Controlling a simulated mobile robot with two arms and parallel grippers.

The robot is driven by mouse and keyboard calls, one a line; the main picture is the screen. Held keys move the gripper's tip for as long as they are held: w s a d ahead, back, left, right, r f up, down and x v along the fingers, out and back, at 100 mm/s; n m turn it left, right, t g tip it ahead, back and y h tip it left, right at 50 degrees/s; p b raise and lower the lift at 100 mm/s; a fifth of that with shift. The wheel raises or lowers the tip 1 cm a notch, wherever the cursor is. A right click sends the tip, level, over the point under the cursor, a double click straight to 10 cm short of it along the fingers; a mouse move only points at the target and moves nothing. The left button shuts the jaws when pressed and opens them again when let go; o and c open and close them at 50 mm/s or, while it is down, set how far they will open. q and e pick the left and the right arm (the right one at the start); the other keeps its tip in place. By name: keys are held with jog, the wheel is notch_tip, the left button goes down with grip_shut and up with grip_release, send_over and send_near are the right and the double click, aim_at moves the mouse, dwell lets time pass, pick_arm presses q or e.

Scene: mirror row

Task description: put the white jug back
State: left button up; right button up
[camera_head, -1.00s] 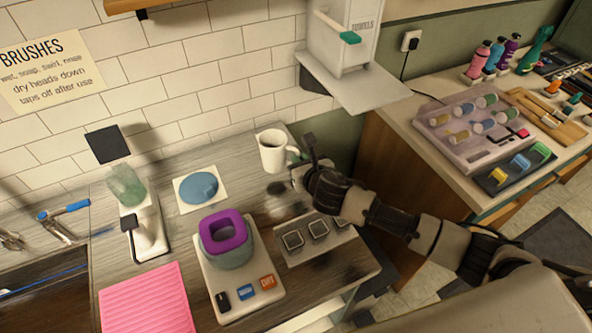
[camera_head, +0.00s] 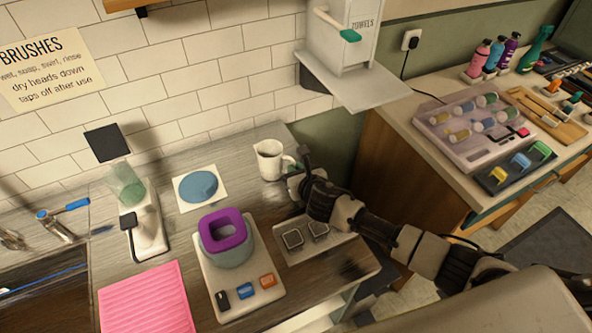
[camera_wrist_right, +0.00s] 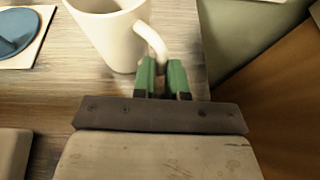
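The white jug (camera_head: 268,161) is upright at the back right of the grey wooden counter, near the tiled wall. Its base appears to be on the counter or very close to it. My right gripper (camera_head: 294,172) is at the jug's right side, at its handle. In the right wrist view the white jug (camera_wrist_right: 108,38) shows its handle running down between the two green fingertips of my right gripper (camera_wrist_right: 162,78), which look closed on it. The jug's bottom is partly hidden there. My left gripper is not in view.
A blue disc (camera_head: 198,186) on a white square lies left of the jug. A scale-like device with a purple ring (camera_head: 222,230) stands in front, beside a grey plate with square pads (camera_head: 292,239). A grey towel-dispenser shelf (camera_head: 356,88) juts out above right.

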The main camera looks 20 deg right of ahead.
jog(key=o, duration=0.4)
jog(key=shift+c, duration=0.2)
jog(key=shift+s+r, duration=0.1)
jog(key=shift+r, duration=0.1)
jog(key=v, duration=1.1)
jog(key=shift+s, duration=0.35)
jog(key=shift+r, duration=0.15)
